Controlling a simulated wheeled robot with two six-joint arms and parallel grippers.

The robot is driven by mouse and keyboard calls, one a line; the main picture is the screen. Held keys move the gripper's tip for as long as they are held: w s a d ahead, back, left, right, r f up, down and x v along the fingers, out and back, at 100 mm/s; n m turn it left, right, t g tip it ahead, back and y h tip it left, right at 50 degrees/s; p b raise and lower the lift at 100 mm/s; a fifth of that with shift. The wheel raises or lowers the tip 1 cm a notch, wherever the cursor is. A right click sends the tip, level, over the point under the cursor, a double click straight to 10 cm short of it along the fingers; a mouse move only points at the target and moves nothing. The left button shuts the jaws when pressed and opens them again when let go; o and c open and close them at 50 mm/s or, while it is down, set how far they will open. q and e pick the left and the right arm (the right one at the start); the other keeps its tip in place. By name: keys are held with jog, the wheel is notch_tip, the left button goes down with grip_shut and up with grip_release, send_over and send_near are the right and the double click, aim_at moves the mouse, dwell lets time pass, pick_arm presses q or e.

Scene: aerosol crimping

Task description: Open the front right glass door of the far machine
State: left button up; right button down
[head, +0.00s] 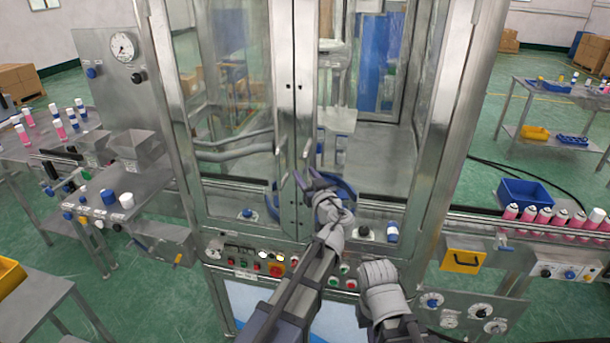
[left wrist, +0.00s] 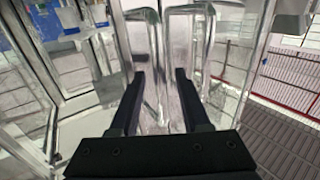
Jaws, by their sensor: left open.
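The far machine has two tall front glass doors with metal frames that meet at the middle. The front right glass door (head: 377,160) looks shut, its frame edge beside that of the left door (head: 235,110). My left gripper (head: 308,182) is in front of the low middle of the doors, where the frames meet. In the left wrist view its two dark fingers (left wrist: 160,88) are apart, with a shiny metal handle bar (left wrist: 158,100) showing between them. I cannot tell whether they touch it. Part of my right arm shows low in the head view; its fingers do not show.
A button panel (head: 262,262) runs below the doors. A conveyor with pink cans (head: 545,217) and a blue bin (head: 526,193) extends right. A steel table with bottles (head: 60,160) stands left. Green floor is open between the tables.

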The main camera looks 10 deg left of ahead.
pick_arm(q)
jog(key=shift+w+a, duration=0.15)
jog(key=shift+w, duration=0.05)
grip_shut()
dwell(0.3)
dwell(1.1)
